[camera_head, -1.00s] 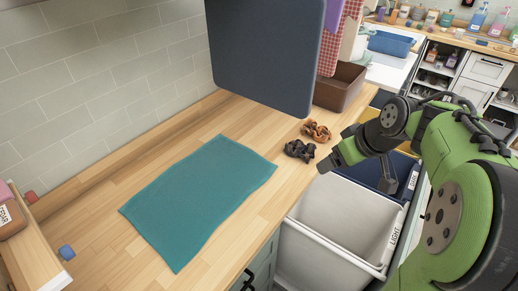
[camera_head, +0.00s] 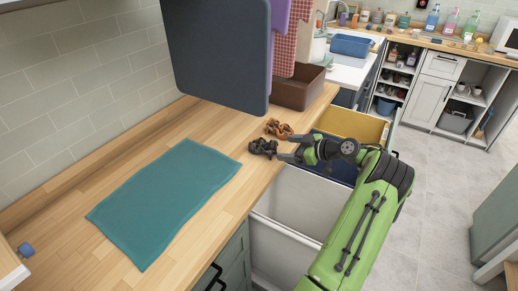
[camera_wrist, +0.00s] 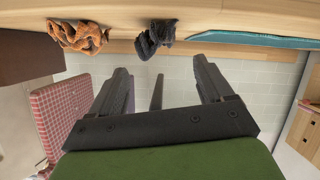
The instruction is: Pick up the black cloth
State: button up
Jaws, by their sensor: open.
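The black cloth (camera_head: 263,147) lies crumpled on the wooden counter near its front edge. It also shows in the wrist view (camera_wrist: 153,40), just beyond and between my fingers, close to the edge of the wood. My gripper (camera_head: 287,147) is open and empty, just to the right of the black cloth. In the wrist view my two fingers (camera_wrist: 158,70) are spread, with clear space between them. I cannot tell whether a fingertip touches the cloth.
A crumpled orange-brown cloth (camera_head: 279,129) lies right behind the black one. A flat teal towel (camera_head: 165,200) covers the counter to the left. A dark panel (camera_head: 220,50) hangs above. A brown box (camera_head: 298,88) stands behind. Open bins, one white (camera_head: 300,205), sit below my arm.

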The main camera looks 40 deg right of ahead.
aim_at(272, 146)
jog(key=x, duration=1)
jog(key=shift+w, duration=0.2)
jog(key=shift+s, duration=0.15)
jog(key=shift+c, duration=0.5)
jog(key=c, duration=0.7)
jog(key=shift+o, duration=0.2)
jog(key=shift+r, duration=0.1)
